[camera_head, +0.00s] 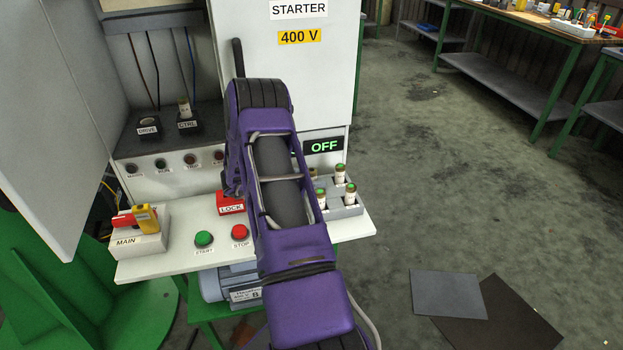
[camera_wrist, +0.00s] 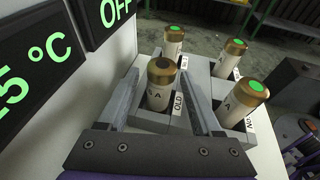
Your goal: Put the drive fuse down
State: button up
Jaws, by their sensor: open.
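A cream fuse (camera_wrist: 161,86) with a brass cap and a dark spot on top stands upright in the tray slot marked OLD, in the wrist view. My gripper (camera_wrist: 162,80) is open, with one finger on each side of this fuse. I cannot tell whether the fingers touch it. The grey tray (camera_head: 347,212) sits at the right end of the white shelf. In the head view my arm hides the gripper and this fuse. The holder marked DRIVE (camera_head: 148,130) is in the cabinet at left and shows no fuse standing in it.
Several green-topped fuses (camera_wrist: 243,92) stand in the other tray slots, close to the right finger. The holder marked CTRL (camera_head: 187,126) bears a fuse. A lit OFF display (camera_head: 324,146) is on the cabinet close behind. A red LOCK block (camera_head: 231,208) and START and STOP buttons are on the shelf.

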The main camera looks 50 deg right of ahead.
jog(key=v, duration=1.2)
